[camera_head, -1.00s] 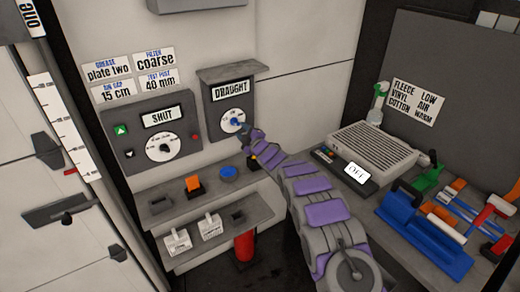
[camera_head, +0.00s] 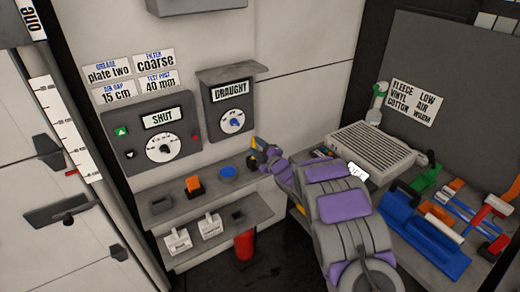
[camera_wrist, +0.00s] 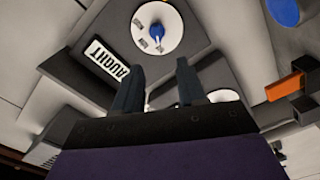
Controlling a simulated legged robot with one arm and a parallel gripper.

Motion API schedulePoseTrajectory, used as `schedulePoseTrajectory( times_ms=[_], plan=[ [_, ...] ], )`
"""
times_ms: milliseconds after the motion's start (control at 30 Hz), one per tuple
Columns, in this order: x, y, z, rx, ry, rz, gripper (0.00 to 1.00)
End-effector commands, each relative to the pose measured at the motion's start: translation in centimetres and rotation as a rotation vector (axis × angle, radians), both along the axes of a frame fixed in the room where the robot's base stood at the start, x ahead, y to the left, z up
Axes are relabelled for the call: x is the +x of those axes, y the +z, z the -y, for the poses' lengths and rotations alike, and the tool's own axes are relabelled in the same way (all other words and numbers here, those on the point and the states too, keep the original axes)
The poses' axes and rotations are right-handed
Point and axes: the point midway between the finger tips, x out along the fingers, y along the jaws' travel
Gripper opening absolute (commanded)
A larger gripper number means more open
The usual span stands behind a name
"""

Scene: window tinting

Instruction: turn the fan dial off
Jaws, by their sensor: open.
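The dial under the DRAUGHT label is a white disc with a blue knob (camera_head: 235,122), on a grey hooded wall panel (camera_head: 218,108). I take it for the fan dial, though no label says fan. In the wrist view the blue knob (camera_wrist: 157,31) shows at the top, beyond my fingertips. Its small markings are too blurred to read. My gripper (camera_head: 262,152) is below and right of this dial, clear of it. In the wrist view my gripper (camera_wrist: 160,75) has its two dark fingers apart with nothing between them.
Left of it is a SHUT panel (camera_head: 185,143) with its own white dial. Below, a shelf (camera_head: 210,184) holds an orange piece (camera_head: 193,184) and a blue round piece (camera_head: 228,172). A grey vented box (camera_head: 375,147) and several tools stand on the right bench.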

Motion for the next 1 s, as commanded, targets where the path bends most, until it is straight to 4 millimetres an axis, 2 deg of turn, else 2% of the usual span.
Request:
schedulePoseTrajectory(
  times_ms=[267, 767, 867, 1000],
  plan=[
    [-1.3, 0.0, 1.0, -0.002, -0.001, -0.001, 0.4],
    [-1.3, 0.1, 1.2, -0.005, -0.009, -0.009, 0.4],
    [-1.3, 0.6, 2.3, -0.015, -0.046, -0.043, 0.4],
    [-1.5, 2.2, 5.8, -0.043, -0.166, -0.154, 0.4]
  ],
)
